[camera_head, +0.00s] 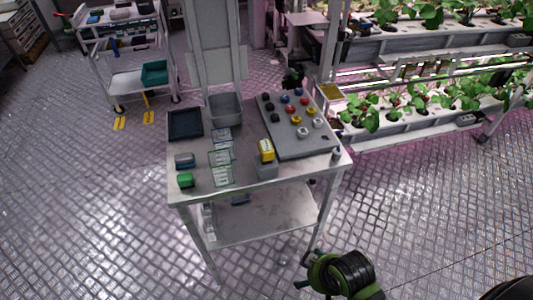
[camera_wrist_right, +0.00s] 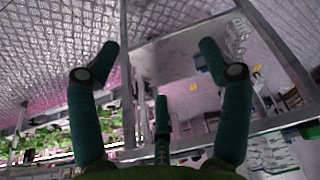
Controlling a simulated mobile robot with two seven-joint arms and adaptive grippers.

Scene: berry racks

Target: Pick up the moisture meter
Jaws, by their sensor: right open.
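A small yellow device (camera_head: 266,149), which looks like the moisture meter, stands in a grey holder (camera_head: 267,170) near the front right part of the metal table (camera_head: 200,203). My right gripper (camera_head: 307,268) is in front of and below the tabletop, to the right of the table's front leg, clear of the device. In the right wrist view its green fingers (camera_wrist_right: 158,58) are spread wide with nothing between them. The device cannot be made out for sure in that view. My left gripper is not in view.
A sloped panel (camera_head: 285,133) with several coloured knobs lies behind the device. Cards (camera_head: 222,157), a green box (camera_head: 186,180), a black tray (camera_head: 185,124) and a grey bin (camera_head: 225,109) share the table. Plant racks (camera_head: 400,135) stand to the right. Floor in front is free.

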